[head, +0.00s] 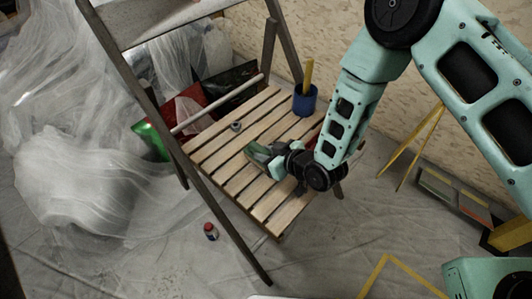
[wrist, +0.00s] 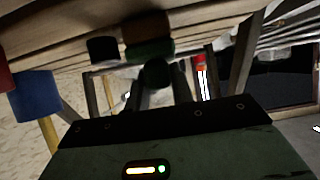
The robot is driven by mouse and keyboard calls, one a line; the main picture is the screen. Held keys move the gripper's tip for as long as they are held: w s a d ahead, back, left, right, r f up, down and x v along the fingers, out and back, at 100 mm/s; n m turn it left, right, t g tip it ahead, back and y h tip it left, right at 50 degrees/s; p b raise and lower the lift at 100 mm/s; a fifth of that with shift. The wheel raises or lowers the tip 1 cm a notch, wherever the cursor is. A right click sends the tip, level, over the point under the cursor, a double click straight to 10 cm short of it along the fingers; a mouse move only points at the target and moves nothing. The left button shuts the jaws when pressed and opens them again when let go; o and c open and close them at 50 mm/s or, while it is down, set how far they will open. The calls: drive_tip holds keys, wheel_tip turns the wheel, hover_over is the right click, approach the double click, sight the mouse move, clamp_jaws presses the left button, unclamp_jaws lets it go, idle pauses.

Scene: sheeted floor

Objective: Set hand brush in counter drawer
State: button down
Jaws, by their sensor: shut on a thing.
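My gripper (head: 273,160) is low over the slatted wooden chair seat (head: 213,157), near its right middle. A small green and brownish thing (head: 255,150), which I take to be the hand brush, is at its fingertips. In the wrist view my gripper (wrist: 160,85) is shut around a dark rounded part, with the green and brown piece (wrist: 150,48) just beyond it, close to the slats. Fingers and poor light hide much of the brush, and I cannot tell whether it touches the seat. No counter drawer can be made out in either view.
A blue cup (head: 305,100) holding a yellow item stands on the seat's far right corner. A small dark ring-like thing (head: 236,126) lies on the slats. A small red-capped can (head: 210,231) stands on the floor. Plastic sheeting (head: 75,150) is heaped left. Floor at the front is mostly clear.

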drive_tip(key=shift+f, duration=0.1)
drive_tip(key=c, duration=1.2)
unclamp_jaws()
drive_tip(key=shift+r, duration=0.2)
drive_tip(key=p+v, duration=0.1)
drive_tip(key=v, duration=1.1)
